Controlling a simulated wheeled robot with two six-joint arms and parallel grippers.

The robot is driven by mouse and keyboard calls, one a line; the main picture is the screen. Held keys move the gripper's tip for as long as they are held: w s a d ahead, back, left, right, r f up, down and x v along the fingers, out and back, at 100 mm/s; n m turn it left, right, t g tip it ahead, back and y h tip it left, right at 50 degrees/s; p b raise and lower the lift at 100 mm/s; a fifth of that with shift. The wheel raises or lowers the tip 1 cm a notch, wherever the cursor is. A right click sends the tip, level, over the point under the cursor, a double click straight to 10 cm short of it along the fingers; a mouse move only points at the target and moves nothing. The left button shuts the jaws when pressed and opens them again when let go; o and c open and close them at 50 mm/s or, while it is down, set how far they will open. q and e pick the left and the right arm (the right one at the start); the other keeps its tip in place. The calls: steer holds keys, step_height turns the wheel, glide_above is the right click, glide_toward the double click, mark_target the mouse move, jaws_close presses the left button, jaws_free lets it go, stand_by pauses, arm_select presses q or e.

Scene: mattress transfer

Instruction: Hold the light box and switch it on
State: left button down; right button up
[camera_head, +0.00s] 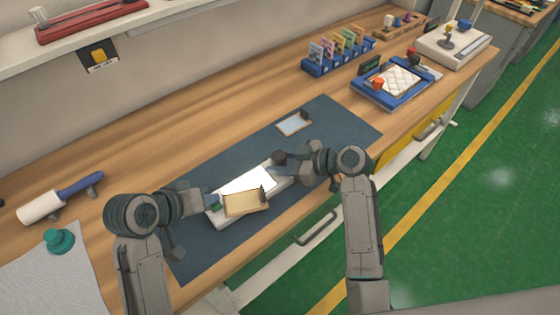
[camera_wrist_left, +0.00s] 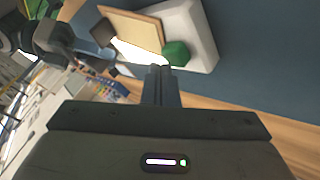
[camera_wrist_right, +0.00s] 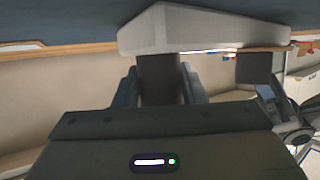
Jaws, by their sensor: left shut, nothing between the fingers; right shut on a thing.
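The white light box (camera_head: 215,219) lies on the dark blue mat, and its top panel (camera_head: 252,182) is bright white. A tan framed piece (camera_head: 243,203) with a dark block at one corner covers part of the top. A green button (camera_wrist_left: 176,53) sits at the box's left end. My left gripper (camera_wrist_left: 161,70) is shut and empty, its tips beside or touching the green button; I cannot tell which. My right gripper (camera_wrist_right: 160,85) is shut on a dark handle (camera_wrist_right: 160,72) at the box's other end.
A small framed plate (camera_head: 294,124) lies on the mat (camera_head: 345,122) behind the box. A roller (camera_head: 60,199) and a teal knob (camera_head: 58,241) are at left. A card rack (camera_head: 338,55) and a blue tray (camera_head: 380,99) stand further right. The front table edge is close.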

arm_select(q)
steer(key=shift+r, duration=3.05)
arm_select(e)
steer(key=o, duration=1.4)
steer(key=shift+c, duration=0.2)
steer(key=v, duration=1.2)
